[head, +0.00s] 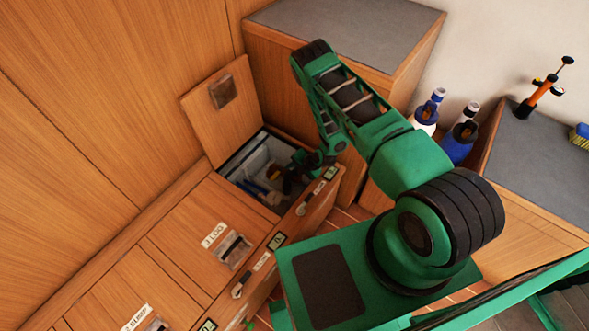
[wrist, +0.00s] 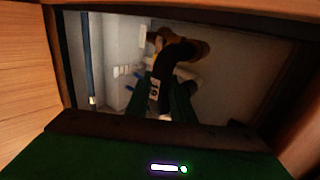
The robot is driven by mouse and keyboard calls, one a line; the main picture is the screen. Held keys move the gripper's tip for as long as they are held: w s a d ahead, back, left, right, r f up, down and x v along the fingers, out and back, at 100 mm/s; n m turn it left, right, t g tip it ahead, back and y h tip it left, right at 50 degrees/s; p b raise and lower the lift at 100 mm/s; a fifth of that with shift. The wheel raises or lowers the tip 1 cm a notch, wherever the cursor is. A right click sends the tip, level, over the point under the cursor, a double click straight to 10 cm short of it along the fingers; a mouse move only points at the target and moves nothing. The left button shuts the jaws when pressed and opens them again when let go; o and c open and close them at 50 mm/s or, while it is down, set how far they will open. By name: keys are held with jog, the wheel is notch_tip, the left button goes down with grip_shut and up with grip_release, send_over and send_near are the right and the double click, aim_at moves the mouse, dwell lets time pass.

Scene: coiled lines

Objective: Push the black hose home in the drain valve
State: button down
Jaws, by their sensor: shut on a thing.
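The black hose (wrist: 165,68) is in the wrist view, inside the open locker. It rises from between my fingers, bends to the right at its top, and carries a white tag (wrist: 154,90). My gripper (wrist: 163,98) is shut on the hose, with a green finger on each side. Brownish, brass-like parts (wrist: 157,37) show at the hose's upper end; I cannot tell which of them is the drain valve, or how far the hose sits in it. In the head view my gripper (head: 297,180) reaches into the locker, and the hose cannot be made out clearly.
A blue pipe (wrist: 88,60) runs down the left side inside. Closed lids (head: 205,232) lie to the left. Bottles (head: 460,138) stand to the right.

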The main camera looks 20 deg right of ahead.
jog(key=shift+r, duration=0.45)
dwell(0.8)
dwell(0.3)
jog(key=c, duration=1.5)
grip_release()
jog(key=shift+o, duration=0.2)
jog(key=shift+o, duration=0.6)
jog(key=o, duration=0.3)
jog(key=shift+r, duration=0.1)
jog(key=shift+s+r, duration=0.1)
jog(key=shift+r, duration=3.25)
jog(key=shift+r, duration=0.1)
